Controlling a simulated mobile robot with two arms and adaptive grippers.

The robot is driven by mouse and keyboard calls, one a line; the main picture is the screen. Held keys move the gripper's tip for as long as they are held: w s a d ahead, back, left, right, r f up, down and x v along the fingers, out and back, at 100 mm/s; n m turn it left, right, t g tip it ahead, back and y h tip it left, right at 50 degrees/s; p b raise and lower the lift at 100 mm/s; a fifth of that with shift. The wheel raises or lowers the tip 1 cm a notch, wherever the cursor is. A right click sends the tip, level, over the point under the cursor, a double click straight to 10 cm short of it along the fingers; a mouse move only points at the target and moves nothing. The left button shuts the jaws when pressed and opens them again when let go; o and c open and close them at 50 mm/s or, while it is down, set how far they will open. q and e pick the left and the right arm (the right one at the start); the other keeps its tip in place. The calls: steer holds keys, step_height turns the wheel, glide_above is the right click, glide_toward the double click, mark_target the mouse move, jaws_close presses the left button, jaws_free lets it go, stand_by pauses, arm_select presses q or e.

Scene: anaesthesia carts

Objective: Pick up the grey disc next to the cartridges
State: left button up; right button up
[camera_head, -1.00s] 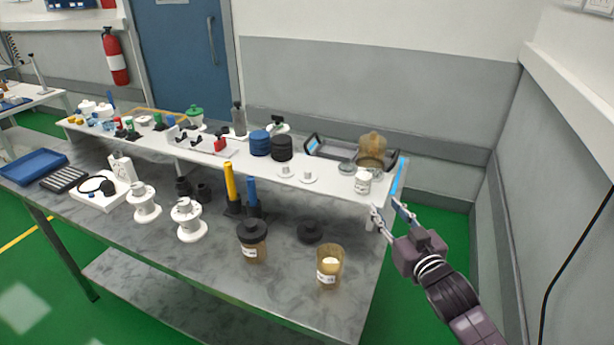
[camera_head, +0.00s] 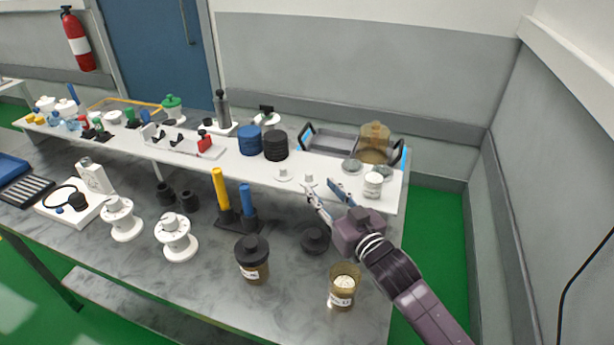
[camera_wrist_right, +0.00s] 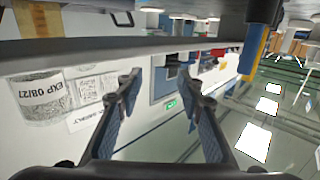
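A grey disc (camera_head: 352,166) lies flat on the raised white shelf, beside a white labelled jar (camera_head: 373,185) and an amber jar (camera_head: 374,140). To its left on the shelf stand a blue ribbed cylinder (camera_head: 249,140) and a black one (camera_head: 276,146), possibly the cartridges. My right gripper (camera_head: 322,188) is open and empty at the shelf's front edge, left of and nearer than the disc. Its two spread fingers also show in the right wrist view (camera_wrist_right: 158,82), with nothing between them. I cannot make out the disc there. My left gripper is not in view.
Two small white knobbed discs (camera_head: 283,174) sit near the shelf's front edge by my right fingers. A black round lid (camera_head: 315,239), a black-capped jar (camera_head: 252,260) and an open amber jar (camera_head: 343,287) stand on the lower bench. A grey tray (camera_head: 333,140) lies behind the disc.

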mark_target(311, 176)
steer(key=p+x, duration=0.1)
steer(key=x, duration=0.2)
steer(key=shift+x, duration=1.35)
steer(key=c, duration=0.4)
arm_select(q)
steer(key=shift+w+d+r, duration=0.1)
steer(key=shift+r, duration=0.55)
arm_select(e)
steer(key=c, duration=0.5)
